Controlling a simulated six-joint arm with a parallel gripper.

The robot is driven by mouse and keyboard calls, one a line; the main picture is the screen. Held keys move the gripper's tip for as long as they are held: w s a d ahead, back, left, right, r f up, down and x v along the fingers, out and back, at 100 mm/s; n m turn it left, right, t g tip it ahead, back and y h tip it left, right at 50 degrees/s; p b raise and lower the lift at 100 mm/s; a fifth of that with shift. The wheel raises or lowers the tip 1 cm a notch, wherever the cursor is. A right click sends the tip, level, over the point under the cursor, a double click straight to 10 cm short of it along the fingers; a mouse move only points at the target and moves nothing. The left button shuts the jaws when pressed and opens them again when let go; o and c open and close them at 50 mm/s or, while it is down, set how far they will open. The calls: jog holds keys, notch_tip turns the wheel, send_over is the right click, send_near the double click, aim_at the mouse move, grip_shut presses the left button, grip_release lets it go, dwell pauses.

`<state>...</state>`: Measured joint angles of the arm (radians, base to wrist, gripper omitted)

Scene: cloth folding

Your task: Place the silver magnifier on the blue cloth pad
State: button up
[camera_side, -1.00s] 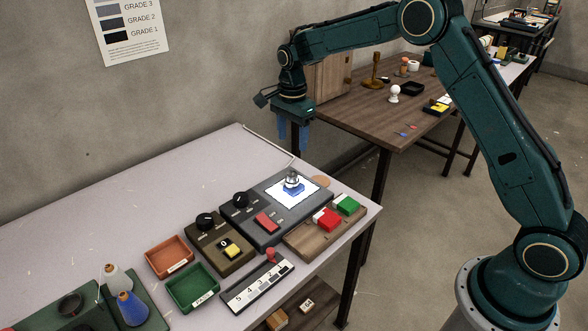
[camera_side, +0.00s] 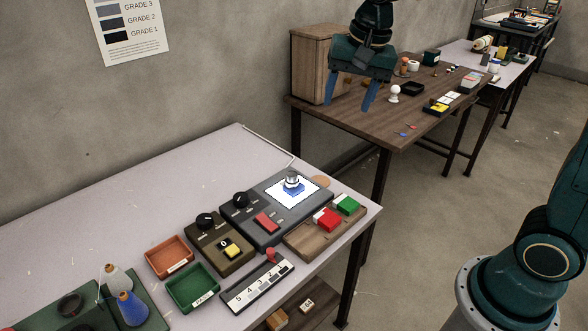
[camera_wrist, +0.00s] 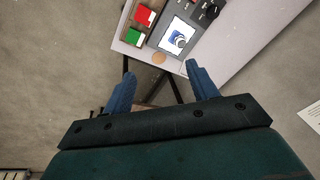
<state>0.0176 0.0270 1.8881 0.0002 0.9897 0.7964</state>
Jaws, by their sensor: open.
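The silver magnifier (camera_side: 292,178) stands on the blue cloth pad (camera_side: 291,188), which lies on the white lit panel (camera_side: 309,187) of a dark grey box. In the wrist view the magnifier (camera_wrist: 178,40) also shows over the blue pad, on the white panel, and partly covers it. My gripper (camera_side: 348,101) is open and empty, raised high and well away from the magnifier, in front of the brown table behind. In the wrist view my blue fingers (camera_wrist: 160,83) are spread apart with nothing between them.
Red and green blocks (camera_side: 327,219) sit on a wooden tray beside the box. An orange tray (camera_side: 169,257), a green tray (camera_side: 193,287) and a numbered strip (camera_side: 257,287) lie nearby.

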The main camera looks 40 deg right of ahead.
jog(key=s+n+t, duration=0.2)
jog(key=s+n, duration=0.7)
jog(key=s, duration=1.2)
jog(key=shift+a+f+t, duration=0.35)
jog(key=shift+f+t, duration=0.05)
jog(key=shift+f, duration=0.05)
